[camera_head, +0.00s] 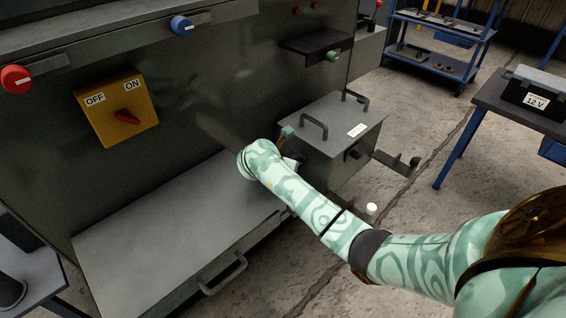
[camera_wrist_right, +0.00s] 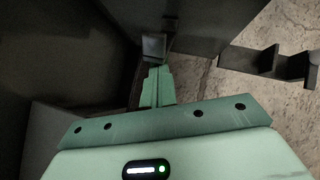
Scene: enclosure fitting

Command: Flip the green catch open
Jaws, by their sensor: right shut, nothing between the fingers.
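A small green knob-like fitting (camera_head: 333,56) sits at the front of a black ledge on the dark enclosure. It is the only green fitting I can make out; how its catch is set is too small to tell. My right gripper (camera_head: 287,133) is below and left of it, apart from it, by the near left top edge of the grey box. In the right wrist view my right gripper (camera_wrist_right: 154,50) is shut and empty, its fingers together beside dark surfaces. My left gripper is not in view.
The grey handled box (camera_head: 340,125) stands against the enclosure. A red knob (camera_head: 16,79), a blue knob (camera_head: 181,26) and a yellow OFF/ON switch (camera_head: 118,112) are on the left. A grey panel (camera_head: 165,235) juts out below. Floor is open at the right, before a table (camera_head: 510,105).

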